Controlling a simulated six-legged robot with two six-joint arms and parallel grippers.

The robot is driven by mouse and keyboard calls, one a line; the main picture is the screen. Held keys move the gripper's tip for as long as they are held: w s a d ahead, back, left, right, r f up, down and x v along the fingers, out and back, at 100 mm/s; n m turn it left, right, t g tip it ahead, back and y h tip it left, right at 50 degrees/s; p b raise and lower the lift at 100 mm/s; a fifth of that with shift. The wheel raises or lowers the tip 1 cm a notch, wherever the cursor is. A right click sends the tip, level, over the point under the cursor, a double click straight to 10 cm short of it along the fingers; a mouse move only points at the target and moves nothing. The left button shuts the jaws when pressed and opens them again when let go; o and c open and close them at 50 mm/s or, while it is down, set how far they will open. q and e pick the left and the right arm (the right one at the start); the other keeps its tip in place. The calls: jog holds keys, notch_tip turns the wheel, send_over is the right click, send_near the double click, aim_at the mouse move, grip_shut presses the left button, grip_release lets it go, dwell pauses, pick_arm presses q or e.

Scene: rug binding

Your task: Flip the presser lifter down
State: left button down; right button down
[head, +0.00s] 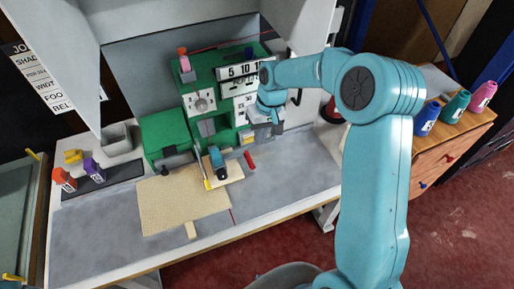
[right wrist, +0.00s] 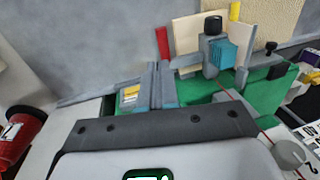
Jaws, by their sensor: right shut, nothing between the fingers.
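The green sewing machine (head: 205,72) stands at the back of the worktable. A small red bar (head: 249,160) shows right of its needle area, and also in the right wrist view (right wrist: 162,43). I cannot tell whether this bar is the presser lifter, and no other part is clearly the lifter. A teal block with a black knob (head: 217,163) sits above a light wooden plate. My right gripper (head: 279,128) is shut and empty near the right end of the machine, above and right of the red bar. Its fingers (right wrist: 158,70) show close together in the right wrist view. My left gripper is out of view.
A tan rug piece (head: 180,205) lies on the grey table in front of the machine. Orange and purple spools (head: 64,180) stand at the left. Blue, teal and pink cones (head: 455,106) stand on a wooden cabinet at the right. The table's right front is clear.

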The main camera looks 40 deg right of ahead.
jog(key=r, duration=0.2)
jog(key=d+r, duration=0.1)
jog(key=r, duration=0.1)
jog(key=shift+w+r, duration=0.2)
jog(key=shift+r, duration=0.05)
jog(key=shift+s+a+r, duration=0.1)
jog(key=shift+s, duration=0.05)
